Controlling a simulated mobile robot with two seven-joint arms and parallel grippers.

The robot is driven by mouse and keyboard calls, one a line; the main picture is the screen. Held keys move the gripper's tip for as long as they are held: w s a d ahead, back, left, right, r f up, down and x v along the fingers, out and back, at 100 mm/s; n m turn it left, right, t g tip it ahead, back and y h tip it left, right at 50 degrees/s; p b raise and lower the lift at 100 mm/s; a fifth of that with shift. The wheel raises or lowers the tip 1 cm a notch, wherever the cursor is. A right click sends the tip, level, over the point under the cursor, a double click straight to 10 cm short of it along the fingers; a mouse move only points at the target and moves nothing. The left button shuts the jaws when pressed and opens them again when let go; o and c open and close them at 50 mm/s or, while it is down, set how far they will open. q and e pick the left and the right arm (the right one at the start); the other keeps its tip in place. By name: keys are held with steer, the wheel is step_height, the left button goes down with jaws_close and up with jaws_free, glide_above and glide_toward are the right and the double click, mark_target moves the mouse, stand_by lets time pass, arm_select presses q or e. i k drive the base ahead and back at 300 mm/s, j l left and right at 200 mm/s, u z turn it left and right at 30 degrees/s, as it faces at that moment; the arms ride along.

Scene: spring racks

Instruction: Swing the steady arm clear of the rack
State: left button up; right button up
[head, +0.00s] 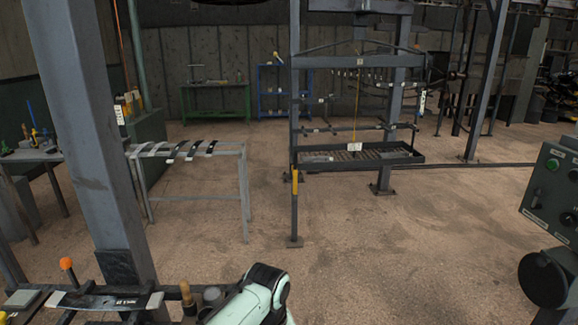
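A dark steel rack (294,110) stands across the floor at centre. It has an arched top beam, rows of small hooks or clips, and a shallow tray (400,156) low down. A yellow cord hangs in it with a white tag (354,147). A yellow sleeve (295,181) sits on its left post. I cannot tell which bar is the steady arm, or whether one lies across the rack. A pale link of my own arm shows at the bottom centre, well apart from the rack. Neither gripper is in view.
A thick post (85,130) rises at near left beside a bench with a dark leaf strip (105,301). A grey stand (243,190) holds several dark strips. A control box (553,190) is at right. Bare floor (370,255) lies before the rack.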

mark_target(295, 170)
steer(key=i+l+u, duration=0.15)
steer(key=i+u, duration=0.2)
steer(key=i, duration=0.2)
steer(key=i+u, duration=0.2)
steer(key=u, duration=0.2)
steer(key=i+l+u, duration=0.1)
steer(key=u, duration=0.25)
steer(key=i+l, duration=0.4)
steer(key=l, duration=0.25)
steer(key=i+l, duration=0.35)
steer(key=l, duration=0.25)
steer(key=i+l+u, duration=0.1)
steer(key=i+l, duration=0.3)
steer(key=l, duration=0.25)
steer(key=i+l, duration=0.35)
steer(key=l, duration=0.3)
steer(key=i+l, duration=0.35)
steer(key=l, duration=0.3)
steer(key=i+l, duration=0.4)
steer(key=l, duration=0.25)
steer(key=i+l+u, duration=0.1)
steer(key=i+l, duration=0.25)
steer(key=l, duration=0.3)
steer(key=i+l, duration=0.3)
steer(key=l, duration=0.4)
